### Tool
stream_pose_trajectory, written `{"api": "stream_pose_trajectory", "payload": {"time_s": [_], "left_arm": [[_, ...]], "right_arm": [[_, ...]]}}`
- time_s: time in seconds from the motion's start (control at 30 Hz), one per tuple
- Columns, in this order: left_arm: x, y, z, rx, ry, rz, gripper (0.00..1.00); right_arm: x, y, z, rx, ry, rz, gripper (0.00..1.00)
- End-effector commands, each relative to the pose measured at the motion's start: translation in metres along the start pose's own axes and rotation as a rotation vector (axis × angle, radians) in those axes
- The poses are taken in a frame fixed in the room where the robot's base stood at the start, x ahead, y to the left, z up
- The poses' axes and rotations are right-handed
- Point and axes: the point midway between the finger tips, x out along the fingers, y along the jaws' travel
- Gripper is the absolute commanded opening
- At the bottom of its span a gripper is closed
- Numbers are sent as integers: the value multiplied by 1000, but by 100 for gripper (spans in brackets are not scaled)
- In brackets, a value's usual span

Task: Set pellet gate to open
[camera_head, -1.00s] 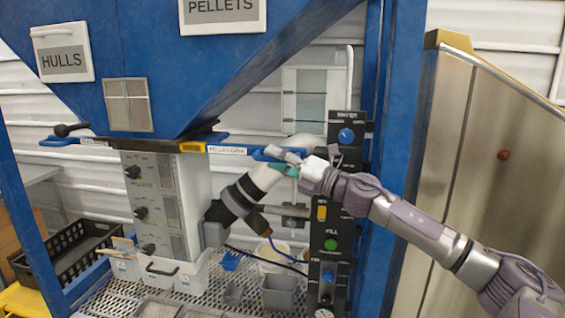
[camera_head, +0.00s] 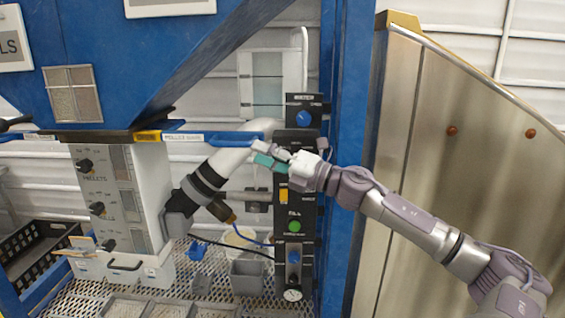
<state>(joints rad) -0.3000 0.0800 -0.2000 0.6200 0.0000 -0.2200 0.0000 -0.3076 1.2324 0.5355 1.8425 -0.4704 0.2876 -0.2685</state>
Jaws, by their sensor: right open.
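The pellet gate is a flat slide under the blue hopper. Its yellow tab, white label (camera_head: 184,137) and blue handle (camera_head: 228,138) show in the head view, with the handle pointing right. My right gripper (camera_head: 262,153) is open at the handle's right end, slightly below it, with nothing visible between its fingers. The fingers overlap the handle's end in the picture, so I cannot tell whether they touch it. My left gripper is out of view.
A black control column (camera_head: 294,210) with blue, yellow and green controls stands behind my right gripper. A white panel with black knobs (camera_head: 122,200) is at left. A white pipe (camera_head: 228,160) with dark bands slopes below the handle. A blue post (camera_head: 345,200) stands right of the column.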

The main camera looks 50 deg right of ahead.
Motion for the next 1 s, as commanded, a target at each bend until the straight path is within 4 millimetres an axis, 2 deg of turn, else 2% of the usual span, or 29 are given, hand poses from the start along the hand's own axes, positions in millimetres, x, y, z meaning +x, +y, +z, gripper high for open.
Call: {"api": "stream_pose_trajectory", "payload": {"time_s": [0.2, 0.37, 1.0], "left_arm": [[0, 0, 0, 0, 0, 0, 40], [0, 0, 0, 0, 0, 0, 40], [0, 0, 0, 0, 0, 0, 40]], "right_arm": [[-29, -2, 0, 3, -2, -1, 41], [-42, -1, 0, 2, -1, -1, 41], [-45, 0, 0, 1, 0, -1, 41]]}}
